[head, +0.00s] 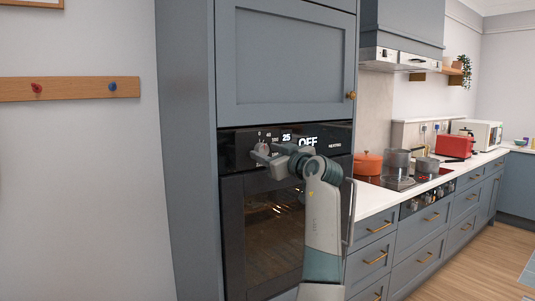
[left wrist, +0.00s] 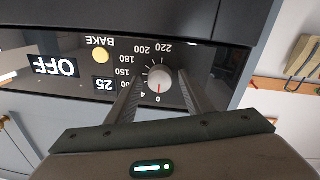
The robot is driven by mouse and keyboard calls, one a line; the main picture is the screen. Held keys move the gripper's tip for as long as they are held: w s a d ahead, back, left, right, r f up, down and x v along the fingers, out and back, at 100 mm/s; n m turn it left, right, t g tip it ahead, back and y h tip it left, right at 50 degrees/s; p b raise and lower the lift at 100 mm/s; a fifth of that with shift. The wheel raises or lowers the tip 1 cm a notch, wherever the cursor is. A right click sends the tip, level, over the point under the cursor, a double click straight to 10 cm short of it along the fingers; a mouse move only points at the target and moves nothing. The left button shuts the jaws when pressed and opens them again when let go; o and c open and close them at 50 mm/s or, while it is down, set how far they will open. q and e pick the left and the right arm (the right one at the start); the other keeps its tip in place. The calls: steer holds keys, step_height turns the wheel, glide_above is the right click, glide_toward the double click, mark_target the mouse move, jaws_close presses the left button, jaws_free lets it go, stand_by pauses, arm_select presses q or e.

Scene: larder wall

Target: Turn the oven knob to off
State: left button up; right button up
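The oven (head: 273,235) is built into a tall blue-grey cabinet, with a black control panel along its top. In the left wrist view, which shows the panel upside down, the round light-grey oven knob (left wrist: 159,78) sits on a dial scale. Its red mark points at the 0. A panel display (left wrist: 55,66) reads OFF, and a smaller one (left wrist: 104,84) reads 25. My left gripper (head: 263,151) is at the panel. Its two fingers are open on either side of the knob, with a visible gap on both sides. My right gripper is out of view.
A cabinet door (head: 285,60) with a brass knob is above the oven. To the right, a counter holds an orange pot (head: 367,163), grey pans and a red toaster (head: 455,146). A wooden peg rail (head: 70,88) is on the left wall.

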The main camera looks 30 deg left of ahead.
arm_select(q)
steer(key=shift+d, duration=0.15)
steer(key=shift+s+d+f, duration=0.1)
steer(key=shift+s+d, duration=0.2)
steer(key=shift+d, duration=0.3)
steer(key=b+v, duration=0.3)
steer(key=v, duration=1.2)
steer(key=shift+s+d, duration=0.25)
steer(key=shift+d, duration=0.05)
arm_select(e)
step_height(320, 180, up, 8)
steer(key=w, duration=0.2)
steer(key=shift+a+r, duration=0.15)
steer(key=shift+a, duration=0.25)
